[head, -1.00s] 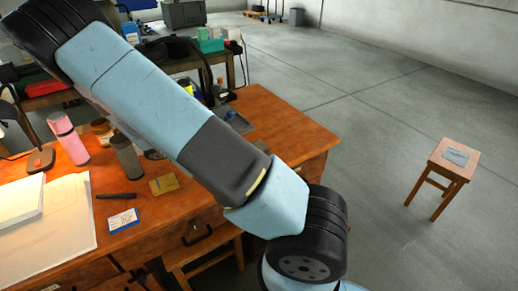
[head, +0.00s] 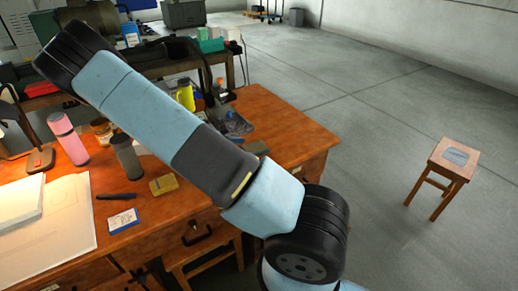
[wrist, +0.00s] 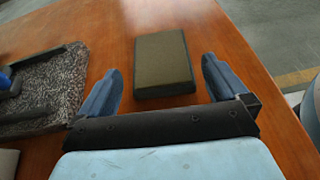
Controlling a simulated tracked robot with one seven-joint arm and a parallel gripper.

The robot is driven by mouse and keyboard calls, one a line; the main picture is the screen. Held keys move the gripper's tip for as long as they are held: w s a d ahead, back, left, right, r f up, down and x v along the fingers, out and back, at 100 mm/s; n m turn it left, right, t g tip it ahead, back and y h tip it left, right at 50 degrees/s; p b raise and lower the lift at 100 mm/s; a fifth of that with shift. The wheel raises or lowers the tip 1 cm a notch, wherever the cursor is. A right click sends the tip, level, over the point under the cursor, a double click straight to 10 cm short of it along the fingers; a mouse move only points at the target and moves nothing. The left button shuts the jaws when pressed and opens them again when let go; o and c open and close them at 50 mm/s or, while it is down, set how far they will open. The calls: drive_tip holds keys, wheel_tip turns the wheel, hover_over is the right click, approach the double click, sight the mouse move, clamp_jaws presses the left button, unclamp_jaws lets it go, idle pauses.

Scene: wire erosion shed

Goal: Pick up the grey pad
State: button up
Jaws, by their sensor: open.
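A dark olive-grey rectangular pad (wrist: 163,62) lies flat on the wooden bench in the wrist view. In the head view it shows partly beside my arm (head: 257,147), near the bench's right side. My gripper (wrist: 162,84) is open and empty, with one blue finger to the left of the pad and one to the right. The pad's near end reaches between the fingertips, and no contact shows.
A speckled grey tray (wrist: 62,90) lies left of the pad, close to my left finger. The wooden bench (head: 290,125) has clear surface right of the pad, up to its edge. A yellow bottle (head: 185,95) stands farther back. A stool (head: 440,172) stands apart on the floor.

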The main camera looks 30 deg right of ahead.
drive_tip(key=shift+x, duration=1.1)
drive_tip(key=shift+c, duration=0.4)
drive_tip(key=c, duration=1)
drive_tip(key=shift+r, duration=0.6)
drive_tip(key=s+a+r, duration=0.3)
drive_tip(key=s+r, duration=0.8)
drive_tip(key=s, duration=0.2)
drive_tip(key=shift+s+r, duration=0.3)
drive_tip(key=shift+r, duration=0.1)
drive_tip(key=shift+a, duration=0.1)
